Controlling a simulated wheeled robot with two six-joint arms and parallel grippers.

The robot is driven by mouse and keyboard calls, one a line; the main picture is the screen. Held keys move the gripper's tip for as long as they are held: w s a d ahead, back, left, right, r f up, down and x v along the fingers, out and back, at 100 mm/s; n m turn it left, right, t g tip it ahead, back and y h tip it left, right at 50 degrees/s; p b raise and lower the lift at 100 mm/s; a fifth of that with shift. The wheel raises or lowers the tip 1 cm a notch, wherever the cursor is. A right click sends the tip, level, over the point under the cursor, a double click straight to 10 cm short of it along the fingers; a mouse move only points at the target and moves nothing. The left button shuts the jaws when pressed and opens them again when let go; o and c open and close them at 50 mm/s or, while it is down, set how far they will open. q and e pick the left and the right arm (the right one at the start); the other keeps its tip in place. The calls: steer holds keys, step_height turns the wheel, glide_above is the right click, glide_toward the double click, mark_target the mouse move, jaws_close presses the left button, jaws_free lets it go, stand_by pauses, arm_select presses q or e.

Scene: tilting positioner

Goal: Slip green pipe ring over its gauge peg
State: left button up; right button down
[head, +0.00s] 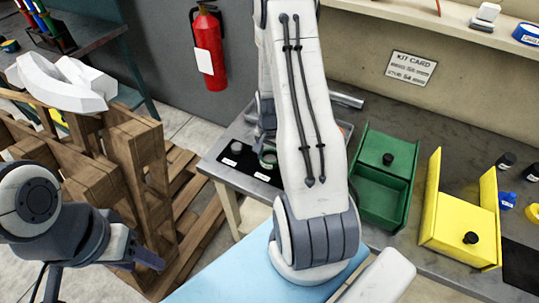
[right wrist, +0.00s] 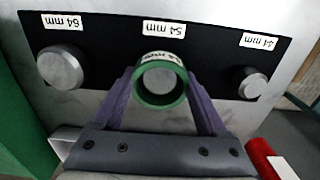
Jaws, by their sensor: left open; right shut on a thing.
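The green pipe ring (right wrist: 160,103) is between the purple fingers of my right gripper (right wrist: 159,78), which is shut on it. The ring's label is only partly readable. The grey top of the middle peg, labelled 54 mm, shows through the ring's opening; I cannot tell whether the ring is around the peg or just above it. In the head view the green ring (head: 268,165) is over the black gauge strip (head: 236,173), partly hidden by my right arm. My left gripper (head: 150,262) is open and empty, away from the bench at lower left.
The 64 mm peg (right wrist: 60,66) and 44 mm peg (right wrist: 252,84) are bare on either side. A green bin (head: 380,190) and a yellow holder (head: 458,215) stand on the bench. Wooden pallets (head: 135,160) are near my left arm.

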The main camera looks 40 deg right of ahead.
jaws_free()
steer(key=shift+r, duration=0.2)
step_height(320, 180, up, 10)
steer(key=b, duration=0.1)
stand_by(0.4)
steer(key=shift+r, duration=0.1)
stand_by(0.5)
